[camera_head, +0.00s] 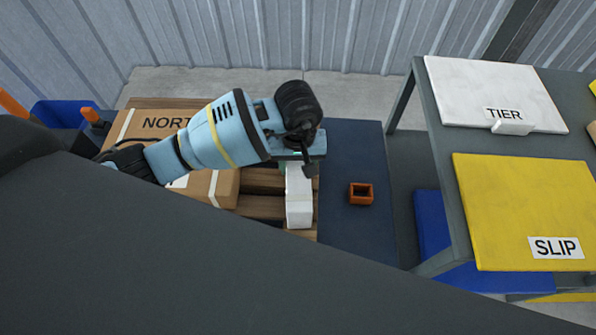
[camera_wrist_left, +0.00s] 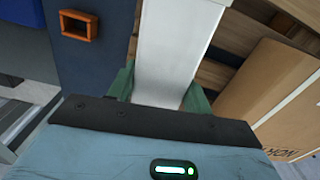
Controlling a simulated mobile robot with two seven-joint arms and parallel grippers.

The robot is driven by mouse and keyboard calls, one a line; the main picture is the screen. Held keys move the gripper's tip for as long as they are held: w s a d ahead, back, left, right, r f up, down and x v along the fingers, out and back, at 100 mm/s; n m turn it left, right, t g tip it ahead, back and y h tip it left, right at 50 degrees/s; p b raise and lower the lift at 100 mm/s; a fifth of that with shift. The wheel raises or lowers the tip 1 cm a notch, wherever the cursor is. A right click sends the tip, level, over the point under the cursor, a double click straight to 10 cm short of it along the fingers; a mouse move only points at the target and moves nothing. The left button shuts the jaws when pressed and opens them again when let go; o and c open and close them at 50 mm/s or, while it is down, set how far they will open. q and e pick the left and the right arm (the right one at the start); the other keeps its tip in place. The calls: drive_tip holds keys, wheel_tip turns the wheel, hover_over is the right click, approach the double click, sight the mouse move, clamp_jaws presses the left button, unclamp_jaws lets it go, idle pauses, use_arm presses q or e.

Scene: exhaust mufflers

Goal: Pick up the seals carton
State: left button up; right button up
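A long narrow white carton (camera_head: 299,195) shows in the head view below my left gripper, over the wooden slats; no label on it can be read. My left gripper (camera_head: 297,165) is at its far end. In the left wrist view the white carton (camera_wrist_left: 172,50) runs between the two green fingers of my left gripper (camera_wrist_left: 163,90). A finger lies against each side, with no gap showing, so the gripper looks shut on it. Whether the carton's underside touches the slats is hidden. My right gripper is not in view.
Brown cartons (camera_head: 150,122), one lettered "NORT...", sit on the pallet (camera_head: 262,207) left of the white carton. A small orange open box (camera_head: 361,194) lies on the dark blue surface (camera_head: 350,150) to the right. A grey table (camera_head: 440,150) with TIER and SLIP boards stands farther right.

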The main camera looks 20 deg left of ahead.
use_arm(q)
drive_tip(key=c, duration=0.5)
drive_tip(key=shift+o, duration=0.2)
drive_tip(key=shift+r, duration=0.1)
drive_tip(key=shift+r, duration=0.75)
drive_tip(key=shift+s+d+r, duration=0.1)
drive_tip(key=shift+s+r, duration=0.1)
drive_tip(key=shift+r, duration=0.3)
drive_tip(key=shift+s+r, duration=0.2)
drive_tip(key=shift+r, duration=0.25)
drive_tip(key=s+d+r+b, duration=0.1)
drive_tip(key=s+d, duration=0.2)
drive_tip(key=s, duration=1.1)
drive_tip(key=shift+s+d+r, duration=0.2)
drive_tip(key=shift+s+r, duration=0.05)
drive_tip(key=shift+s, duration=0.15)
